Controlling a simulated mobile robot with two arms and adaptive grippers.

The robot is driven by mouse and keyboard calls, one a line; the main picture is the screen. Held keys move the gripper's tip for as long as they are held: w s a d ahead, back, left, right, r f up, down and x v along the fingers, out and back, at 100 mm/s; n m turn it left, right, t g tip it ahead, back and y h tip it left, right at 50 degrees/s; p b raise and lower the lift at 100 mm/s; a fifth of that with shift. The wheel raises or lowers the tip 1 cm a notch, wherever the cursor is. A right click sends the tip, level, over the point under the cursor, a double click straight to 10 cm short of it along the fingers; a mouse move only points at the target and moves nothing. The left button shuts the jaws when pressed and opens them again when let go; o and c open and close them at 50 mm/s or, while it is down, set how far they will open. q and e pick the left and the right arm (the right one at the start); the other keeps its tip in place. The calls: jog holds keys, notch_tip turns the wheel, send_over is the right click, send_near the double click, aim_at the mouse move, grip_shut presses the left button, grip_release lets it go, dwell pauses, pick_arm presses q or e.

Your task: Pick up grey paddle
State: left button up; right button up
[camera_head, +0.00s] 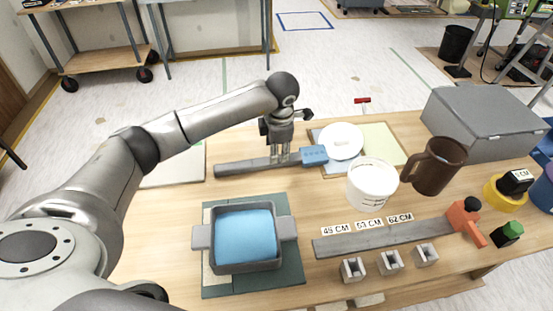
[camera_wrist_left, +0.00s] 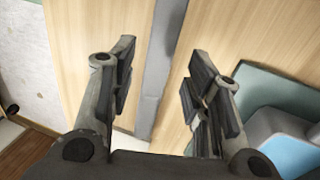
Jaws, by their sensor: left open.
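A long grey paddle (camera_head: 243,166) with a blue block (camera_head: 314,155) at its right end lies on the wooden table. My left gripper (camera_head: 281,158) points down over the paddle, close to the blue block. In the left wrist view the grey paddle (camera_wrist_left: 158,60) runs between the two open fingers of the left gripper (camera_wrist_left: 165,85), with a gap on each side. The fingers hold nothing. I cannot tell exactly how far above the table the fingertips are. My right gripper is not in view.
A grey tray of blue liquid (camera_head: 245,237) sits in front on a dark green mat. A white bucket (camera_head: 371,184) and brown mug (camera_head: 434,166) stand to the right. A grey ruler bar (camera_head: 385,235) lies at the front right. A grey case (camera_head: 485,122) stands behind.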

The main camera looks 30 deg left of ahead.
pick_arm(q)
jog(key=shift+x, duration=0.8)
jog(key=p+x, duration=0.1)
jog(key=x, duration=0.2)
jog(key=shift+f, duration=0.25)
jog(key=shift+w+f, duration=0.1)
jog(key=shift+f, duration=0.3)
jog(key=shift+c, duration=0.2)
jog(key=c, duration=0.9)
grip_shut()
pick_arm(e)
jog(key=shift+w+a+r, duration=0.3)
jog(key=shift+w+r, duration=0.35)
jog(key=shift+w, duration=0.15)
